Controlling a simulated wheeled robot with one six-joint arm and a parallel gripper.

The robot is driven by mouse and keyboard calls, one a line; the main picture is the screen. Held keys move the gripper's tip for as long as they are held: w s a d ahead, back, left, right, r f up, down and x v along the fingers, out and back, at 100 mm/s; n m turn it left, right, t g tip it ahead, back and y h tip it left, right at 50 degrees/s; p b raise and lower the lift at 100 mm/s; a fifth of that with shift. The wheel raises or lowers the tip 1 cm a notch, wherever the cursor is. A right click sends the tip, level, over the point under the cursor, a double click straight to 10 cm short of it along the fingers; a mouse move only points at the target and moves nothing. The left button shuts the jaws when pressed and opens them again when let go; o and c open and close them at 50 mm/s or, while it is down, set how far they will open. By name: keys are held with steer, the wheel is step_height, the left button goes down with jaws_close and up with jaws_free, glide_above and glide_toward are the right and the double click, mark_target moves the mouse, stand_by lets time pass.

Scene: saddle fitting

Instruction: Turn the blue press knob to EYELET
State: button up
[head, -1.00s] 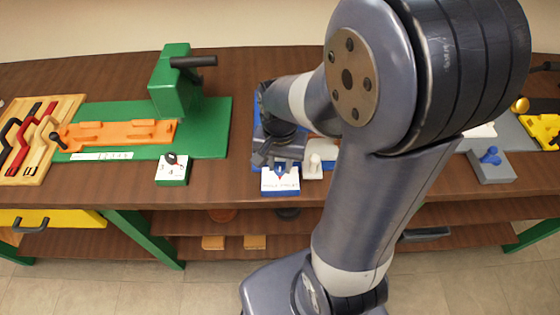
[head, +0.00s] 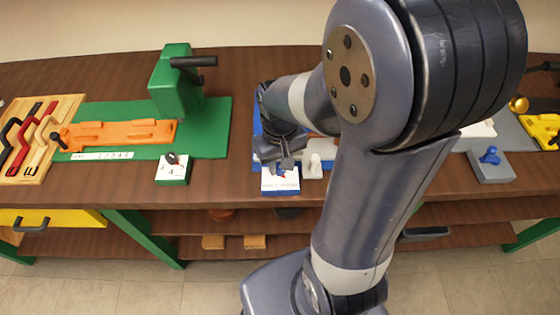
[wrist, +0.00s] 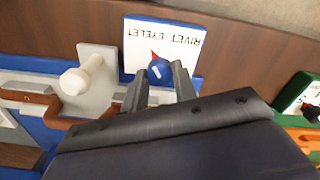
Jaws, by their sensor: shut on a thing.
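The blue press knob (wrist: 158,71) with a red pointer stands at the foot of a white label plate (wrist: 180,42) reading RIVET and EYELET. The label appears upside down in the wrist view. The red pointer points up the plate, leaning slightly left in that view; which word it marks I cannot tell. My gripper (wrist: 160,80) is shut on the knob, one dark finger on each side. In the head view my gripper (head: 287,163) covers the knob behind the label plate (head: 280,180).
A white peg on a pale block (head: 314,164) stands close beside the knob. A green press (head: 176,85) and a small green dial box (head: 172,168) are to the left. A grey box with a blue knob (head: 491,162) is to the right.

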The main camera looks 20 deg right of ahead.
stand_by(0.4)
steer(key=o, duration=1)
step_height(320, 180, up, 11)
steer(key=shift+p, duration=0.3)
steer(key=shift+f, duration=0.15)
step_height(320, 180, down, 11)
steer(key=shift+r+b, duration=0.1)
steer(key=shift+b, duration=0.2)
steer(key=shift+r, duration=0.1)
stand_by(0.5)
